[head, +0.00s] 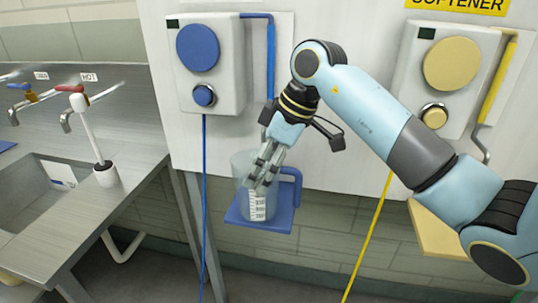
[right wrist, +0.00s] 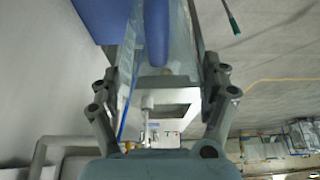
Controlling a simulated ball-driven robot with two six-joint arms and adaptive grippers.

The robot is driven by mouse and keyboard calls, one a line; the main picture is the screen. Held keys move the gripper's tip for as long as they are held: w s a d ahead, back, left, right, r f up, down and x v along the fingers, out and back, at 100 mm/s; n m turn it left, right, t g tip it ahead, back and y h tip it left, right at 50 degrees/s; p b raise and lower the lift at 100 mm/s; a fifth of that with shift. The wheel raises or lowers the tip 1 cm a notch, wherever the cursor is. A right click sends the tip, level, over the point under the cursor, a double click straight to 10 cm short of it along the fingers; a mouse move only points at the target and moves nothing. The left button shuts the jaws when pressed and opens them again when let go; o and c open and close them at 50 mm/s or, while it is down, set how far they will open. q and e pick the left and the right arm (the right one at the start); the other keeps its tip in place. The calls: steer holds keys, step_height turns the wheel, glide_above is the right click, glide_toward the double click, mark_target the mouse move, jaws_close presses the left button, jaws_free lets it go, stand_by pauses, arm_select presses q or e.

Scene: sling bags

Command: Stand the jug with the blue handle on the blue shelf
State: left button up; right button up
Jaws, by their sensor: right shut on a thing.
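The clear jug (head: 243,171) with a measuring scale and a blue handle (head: 296,190) is upright over the blue shelf (head: 283,221) under the blue dispenser. Its base overlaps the shelf in the head view; I cannot tell whether it touches. My right gripper (head: 262,173) reaches down from above and is shut on the jug. In the right wrist view, the blue handle (right wrist: 157,35) and clear jug wall lie between the fingers of my right gripper (right wrist: 158,75). A blue slab, apparently the shelf (right wrist: 98,18), shows at the upper left. My left gripper is out of view.
The blue dispenser (head: 228,75) and its pipe (head: 270,60) are on the white panel just above. A yellow dispenser (head: 478,75) and yellow shelf (head: 432,232) are at right. A metal sink counter (head: 125,190) with a brush in a pot (head: 106,175) is at left.

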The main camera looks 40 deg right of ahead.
mark_target(270, 160)
steer(key=shift+w+d+r, duration=0.1)
steer(key=shift+w+d, duration=0.15)
steer(key=shift+d, duration=0.1)
steer(key=w+d, duration=0.1)
steer(key=w+d+p, duration=0.1)
steer(key=shift+w+d+f, duration=0.1)
steer(key=shift+d+f, duration=0.2)
steer(key=shift+f, duration=0.45)
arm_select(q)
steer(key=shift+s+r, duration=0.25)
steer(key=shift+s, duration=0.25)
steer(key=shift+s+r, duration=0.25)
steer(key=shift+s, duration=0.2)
arm_select(e)
steer(key=shift+f, duration=0.2)
steer(key=o, duration=1.5)
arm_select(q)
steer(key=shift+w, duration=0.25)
